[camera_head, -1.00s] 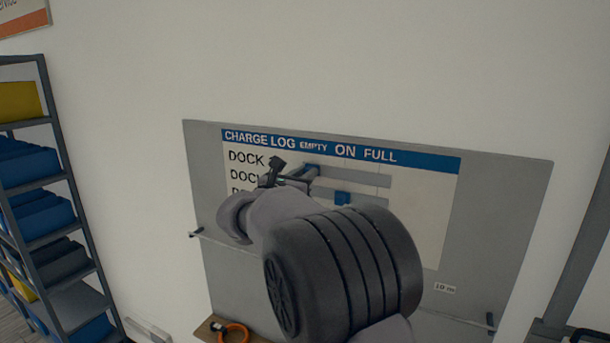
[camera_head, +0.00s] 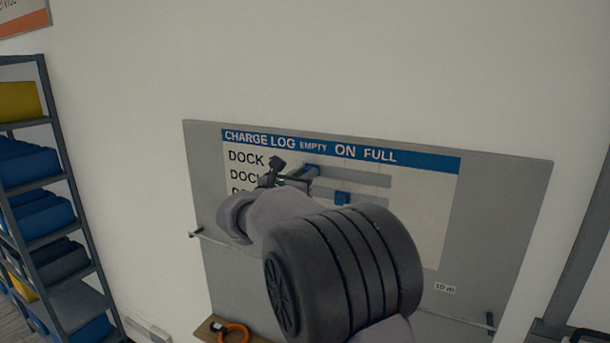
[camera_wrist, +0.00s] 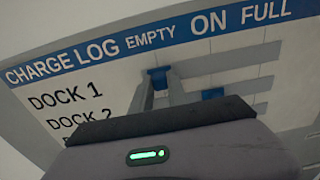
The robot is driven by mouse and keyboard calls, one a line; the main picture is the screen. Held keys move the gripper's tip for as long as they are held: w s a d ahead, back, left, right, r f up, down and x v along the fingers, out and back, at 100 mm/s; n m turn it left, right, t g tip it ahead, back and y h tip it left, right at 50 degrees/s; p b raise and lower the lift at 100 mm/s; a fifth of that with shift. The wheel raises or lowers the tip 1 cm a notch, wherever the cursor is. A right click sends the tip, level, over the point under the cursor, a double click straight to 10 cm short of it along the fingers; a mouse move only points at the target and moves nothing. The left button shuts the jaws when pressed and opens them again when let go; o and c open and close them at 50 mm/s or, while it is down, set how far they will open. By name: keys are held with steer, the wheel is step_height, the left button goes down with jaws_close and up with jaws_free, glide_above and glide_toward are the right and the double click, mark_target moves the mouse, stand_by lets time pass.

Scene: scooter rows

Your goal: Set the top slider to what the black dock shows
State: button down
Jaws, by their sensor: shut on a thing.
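The charge log board (camera_head: 500,190) hangs on the wall with rows of grey tracks under EMPTY, ON and FULL. The top slider, a small blue block (camera_head: 312,169), sits at the left end of the DOCK 1 track, below EMPTY. It also shows in the wrist view (camera_wrist: 160,75). My gripper (camera_wrist: 160,88) is shut on this top slider, one finger on each side. In the head view my gripper (camera_head: 300,177) is partly hidden by my arm. A second blue slider (camera_head: 342,198) sits one row lower, below ON. The black dock is not in view.
My arm hides the lower rows of the board. A rail (camera_head: 455,316) crosses the board's lower part. An orange ring (camera_head: 235,330) lies on a small wooden shelf below. Shelving with blue and yellow bins (camera_head: 40,210) stands at left. The wall above is clear.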

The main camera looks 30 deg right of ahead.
steer(key=s+d+b, duration=0.1)
steer(key=s, duration=0.1)
steer(key=s+d+b, duration=0.4)
steer(key=shift+s+d, duration=0.15)
steer(key=shift+s, duration=0.25)
steer(key=c, duration=1.3)
jaws_free()
steer(key=b+v, duration=0.1)
steer(key=v, duration=1.6)
steer(key=shift+s, duration=0.15)
